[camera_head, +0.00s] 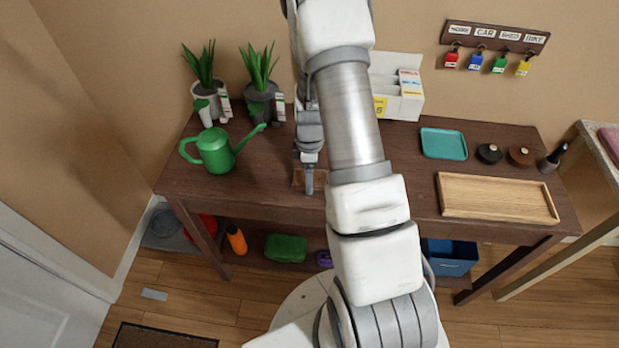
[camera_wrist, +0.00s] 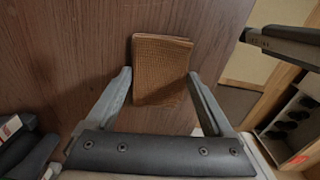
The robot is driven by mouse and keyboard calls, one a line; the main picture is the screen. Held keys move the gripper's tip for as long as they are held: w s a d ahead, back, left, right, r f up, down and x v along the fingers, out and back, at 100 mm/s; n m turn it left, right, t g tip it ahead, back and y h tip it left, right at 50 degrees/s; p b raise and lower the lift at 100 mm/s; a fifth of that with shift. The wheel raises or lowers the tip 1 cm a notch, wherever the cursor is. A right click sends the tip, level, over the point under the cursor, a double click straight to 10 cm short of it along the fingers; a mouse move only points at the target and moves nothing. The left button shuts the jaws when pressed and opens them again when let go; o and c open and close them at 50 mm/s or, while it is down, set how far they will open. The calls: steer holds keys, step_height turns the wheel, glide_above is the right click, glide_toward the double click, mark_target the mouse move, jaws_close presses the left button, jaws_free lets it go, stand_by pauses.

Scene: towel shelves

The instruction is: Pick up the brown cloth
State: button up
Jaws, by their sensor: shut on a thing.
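The brown cloth (camera_wrist: 161,66) lies folded on the dark wooden table. In the head view a bit of the brown cloth (camera_head: 298,180) shows beside my gripper (camera_head: 309,188) at the table's front middle. My arm hides part of the table around it. I cannot tell whether the cloth is lifted off the table.
A green watering can (camera_head: 214,150) stands to the left, with two potted plants behind it. A white organizer (camera_head: 403,98) stands at the back. A teal tray (camera_head: 443,144) and a wooden tray (camera_head: 497,198) lie to the right. Key hooks hang on the wall.

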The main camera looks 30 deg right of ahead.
steer(key=shift+r, duration=0.5)
steer(key=r, duration=0.3)
steer(key=shift+s+d+r, duration=0.15)
steer(key=shift+d+r, duration=0.15)
steer(key=s+d+r, duration=0.6)
steer(key=d, duration=0.3)
steer(key=shift+s+r, duration=0.2)
steer(key=shift+s, duration=0.05)
